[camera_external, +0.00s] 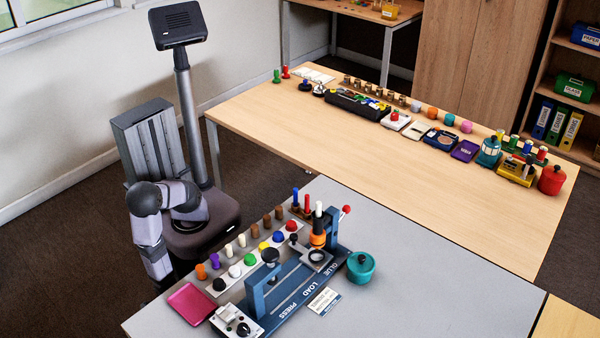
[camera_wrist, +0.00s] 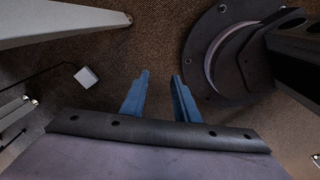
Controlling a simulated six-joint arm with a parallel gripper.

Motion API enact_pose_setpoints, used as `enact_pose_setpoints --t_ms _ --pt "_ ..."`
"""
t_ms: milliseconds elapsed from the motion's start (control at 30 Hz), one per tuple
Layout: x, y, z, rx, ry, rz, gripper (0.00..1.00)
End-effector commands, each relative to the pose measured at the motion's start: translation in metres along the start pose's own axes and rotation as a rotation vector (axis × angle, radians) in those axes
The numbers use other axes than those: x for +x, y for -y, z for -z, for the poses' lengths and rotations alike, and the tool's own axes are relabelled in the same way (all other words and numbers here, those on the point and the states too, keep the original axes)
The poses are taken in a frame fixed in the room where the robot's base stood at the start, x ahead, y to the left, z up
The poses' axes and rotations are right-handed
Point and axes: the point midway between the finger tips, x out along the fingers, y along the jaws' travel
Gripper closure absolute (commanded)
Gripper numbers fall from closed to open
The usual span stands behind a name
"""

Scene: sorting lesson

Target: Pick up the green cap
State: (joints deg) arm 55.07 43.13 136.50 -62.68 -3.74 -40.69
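The green cap (camera_external: 250,259) is a small dome in the row of caps on the light rack on the grey table. A white cap and a yellow cap sit on either side of it. My gripper (camera_wrist: 160,77) shows in the wrist view with its two blue fingers apart and nothing between them. It is over the dark carpet, away from the table. In the external view my arm is folded beside the base, left of the table, and the fingers cannot be made out. The green cap is not in the wrist view.
A blue press station (camera_external: 295,290) stands just right of the rack. Coloured pegs (camera_external: 267,221) stand behind the caps. A pink tray (camera_external: 191,303) and a teal pot (camera_external: 361,267) flank them. The grey table's right side (camera_external: 440,290) is clear.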

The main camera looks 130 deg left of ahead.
Motion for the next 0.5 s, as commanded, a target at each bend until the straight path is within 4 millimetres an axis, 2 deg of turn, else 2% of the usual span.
enact_pose_setpoints --t_ms 33,267,367,500 --pt "-0.02 0.008 -0.002 -0.021 -0.033 0.014 0.72" --pt "-0.051 0.043 0.006 -0.159 -0.221 0.019 0.72" --pt "-0.069 0.06 0.016 -0.212 -0.316 0.003 0.72" --pt "-0.1 0.063 0.039 -0.246 -0.42 -0.035 0.72"
